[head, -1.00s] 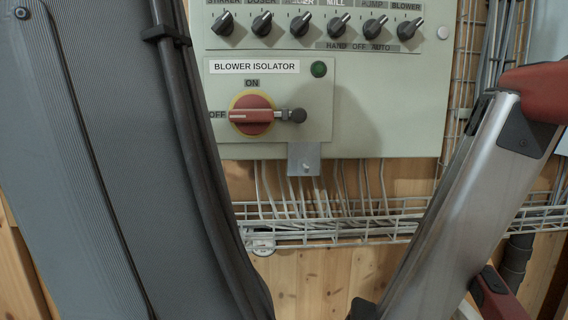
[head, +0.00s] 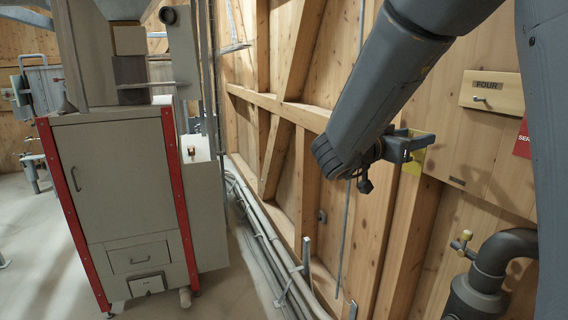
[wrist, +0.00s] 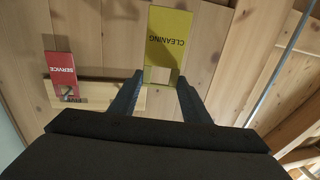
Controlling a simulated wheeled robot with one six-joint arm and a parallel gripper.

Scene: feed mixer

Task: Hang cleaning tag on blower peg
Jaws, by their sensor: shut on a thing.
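The cleaning tag (wrist: 168,35) is yellow with the word CLEANING, and shows in the wrist view between and beyond my fingertips. My gripper (wrist: 160,85) is shut on its near end. In the head view my gripper (head: 408,146) is at the wooden wall, with part of the yellow tag (head: 413,162) showing beside and below it. I cannot tell whether the tag touches the wall. The blower peg is not in view in the current frames.
A dark pipe with a valve (head: 490,262) stands lower right. A grey cabinet with red edges (head: 118,180) stands left; floor before it is open.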

